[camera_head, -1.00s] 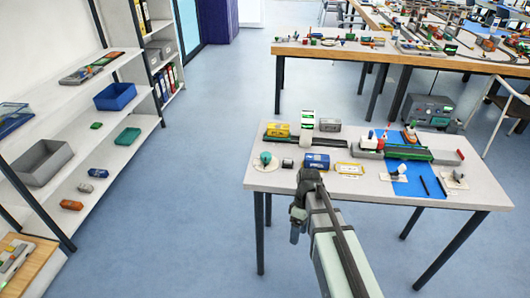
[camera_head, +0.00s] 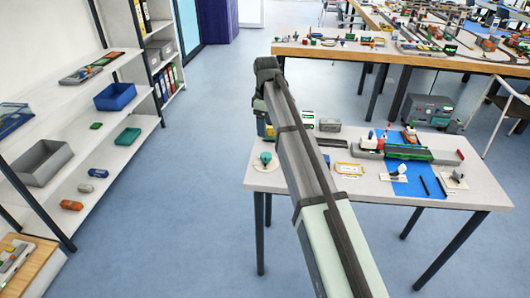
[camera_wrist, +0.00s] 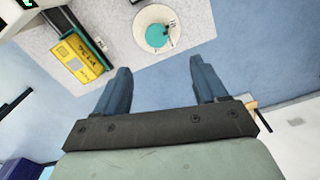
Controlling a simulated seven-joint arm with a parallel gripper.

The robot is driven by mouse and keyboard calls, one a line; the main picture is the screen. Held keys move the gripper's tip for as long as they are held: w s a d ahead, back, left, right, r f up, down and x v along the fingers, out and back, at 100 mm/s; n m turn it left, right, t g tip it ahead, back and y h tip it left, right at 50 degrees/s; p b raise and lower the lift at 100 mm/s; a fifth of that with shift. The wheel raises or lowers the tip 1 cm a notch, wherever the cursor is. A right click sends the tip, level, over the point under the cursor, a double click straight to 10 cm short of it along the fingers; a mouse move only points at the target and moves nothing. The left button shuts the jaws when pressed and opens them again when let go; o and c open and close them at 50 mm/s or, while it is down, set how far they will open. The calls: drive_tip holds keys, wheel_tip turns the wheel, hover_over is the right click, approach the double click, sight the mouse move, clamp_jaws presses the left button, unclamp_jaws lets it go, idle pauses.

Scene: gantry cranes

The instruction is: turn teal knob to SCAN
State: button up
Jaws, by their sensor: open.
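The teal knob (camera_head: 265,157) sits on a pale round dial plate at the left front corner of the near table. In the wrist view the knob (camera_wrist: 157,36) is seen from above on its cream disc (camera_wrist: 147,42), with small dark label marks beside it. The lettering is too small to read. My gripper (camera_wrist: 160,66) is open and empty, its two blue fingers spread apart below the dial in the picture. The knob is beyond the fingertips and not between them. In the head view my arm reaches over the table's left end and its fingers cannot be made out clearly.
A yellow box (camera_wrist: 75,60) with a teal strip lies left of the dial in the wrist view. A green-and-grey model with a blue mat (camera_head: 415,184) fills the table's right half. Shelves (camera_head: 105,165) stand left, with open floor between.

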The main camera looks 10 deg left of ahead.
sight(265, 154)
drive_tip(key=f, duration=1.3)
drive_tip(key=shift+w+a+f, duration=0.1)
drive_tip(key=shift+w+a, duration=0.05)
drive_tip(key=shift+w, duration=0.15)
drive_tip(key=shift+c, duration=0.4)
drive_tip(key=c, duration=1)
